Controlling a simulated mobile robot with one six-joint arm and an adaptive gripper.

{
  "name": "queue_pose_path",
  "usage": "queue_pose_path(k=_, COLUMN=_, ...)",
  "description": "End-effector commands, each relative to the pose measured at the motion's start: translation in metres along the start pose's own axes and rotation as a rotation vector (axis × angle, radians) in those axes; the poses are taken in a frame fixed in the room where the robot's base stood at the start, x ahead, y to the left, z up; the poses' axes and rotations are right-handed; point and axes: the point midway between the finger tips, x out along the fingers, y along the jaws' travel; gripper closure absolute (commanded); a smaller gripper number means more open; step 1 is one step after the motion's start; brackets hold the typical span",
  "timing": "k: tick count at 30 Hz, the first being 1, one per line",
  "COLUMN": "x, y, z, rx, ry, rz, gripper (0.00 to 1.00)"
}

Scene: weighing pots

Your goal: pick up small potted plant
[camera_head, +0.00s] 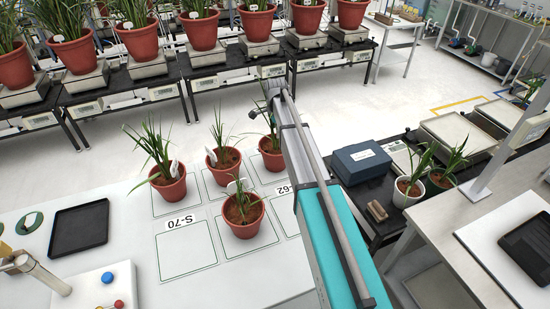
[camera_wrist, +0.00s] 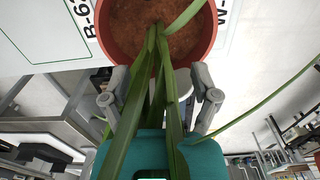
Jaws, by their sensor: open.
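Several small potted plants in terracotta pots stand on a white table with outlined squares. One plant (camera_head: 271,158) is at the back right, just under my gripper (camera_head: 268,108). Others stand at the left (camera_head: 168,187), the middle (camera_head: 222,160) and the front (camera_head: 243,214). In the wrist view, a round terracotta pot with brown soil (camera_wrist: 130,30) fills the top centre. My gripper's fingers (camera_wrist: 159,76) are spread apart on either side of the long green leaves. The fingertips are near the pot's rim; I cannot tell whether they touch it.
A black tray (camera_head: 78,229) lies on the table's left. Larger potted plants (camera_head: 137,42) on scales line the back tables. The front-left square (camera_head: 186,254) is empty.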

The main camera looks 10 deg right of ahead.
Motion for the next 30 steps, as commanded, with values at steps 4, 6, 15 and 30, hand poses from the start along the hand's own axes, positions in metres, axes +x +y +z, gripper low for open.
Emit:
queue_pose_path(k=4, x=0.000, y=0.000, z=0.000, rx=0.000, ry=0.000, rz=0.000, gripper=0.22)
queue_pose_path(k=6, x=0.000, y=0.000, z=0.000, rx=0.000, ry=0.000, rz=0.000, gripper=0.22)
queue_pose_path(k=15, x=0.005, y=0.001, z=0.000, rx=0.001, ry=0.000, rz=0.000, gripper=0.22)
queue_pose_path(k=30, x=0.042, y=0.005, z=0.002, rx=0.001, ry=0.000, rz=0.000, gripper=0.22)
